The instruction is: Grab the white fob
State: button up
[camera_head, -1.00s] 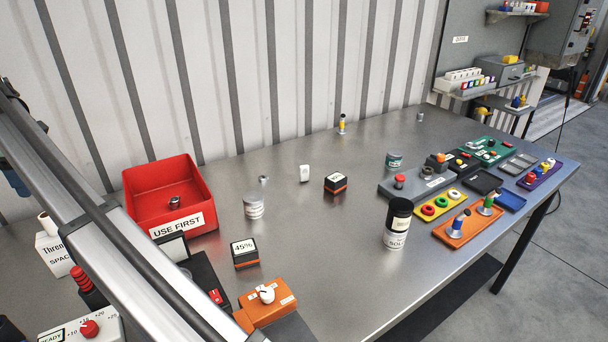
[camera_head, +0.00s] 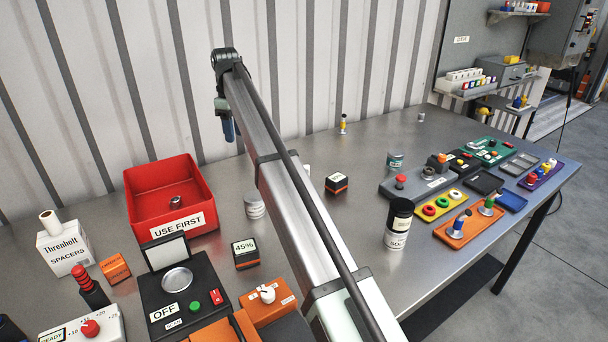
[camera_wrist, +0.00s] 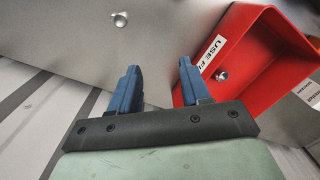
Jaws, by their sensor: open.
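The white fob (camera_head: 307,169) stands on the steel table; in the head view only a sliver of it shows past the right edge of my arm. It does not show in the wrist view. My gripper (camera_wrist: 159,66) is open, with two blue fingers apart and nothing between them. In the head view a blue finger (camera_head: 229,128) hangs above the back of the table, left of the fob and behind the red bin's right side.
The red "USE FIRST" bin (camera_head: 133,205) holds a small metal part (camera_head: 176,201); it also shows in the wrist view (camera_wrist: 262,45). A small metal piece (camera_wrist: 119,19) lies on the table. A black-and-orange block (camera_head: 337,183) stands right of the fob. The corrugated wall (camera_head: 380,60) rises behind.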

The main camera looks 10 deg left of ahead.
jog(key=w+d+f, duration=0.1)
jog(key=w+d, duration=0.2)
jog(key=d, duration=0.4)
jog(key=w+d+f+m, duration=0.1)
jog(key=w+d+f, duration=0.1)
jog(key=w+d, duration=0.3)
jog(key=w+d+f, duration=0.1)
jog(key=w+d, duration=0.1)
jog(key=d, duration=0.6)
jog(key=f+n, duration=0.3)
jog(key=f, duration=0.2)
jog(key=f+n, duration=0.3)
jog(key=f, duration=0.1)
jog(key=f+n, duration=0.3)
jog(key=f, duration=0.2)
jog(key=shift+a+f, duration=0.25)
jog(key=shift+f, duration=0.1)
jog(key=shift+c, duration=0.5)
grip_shut()
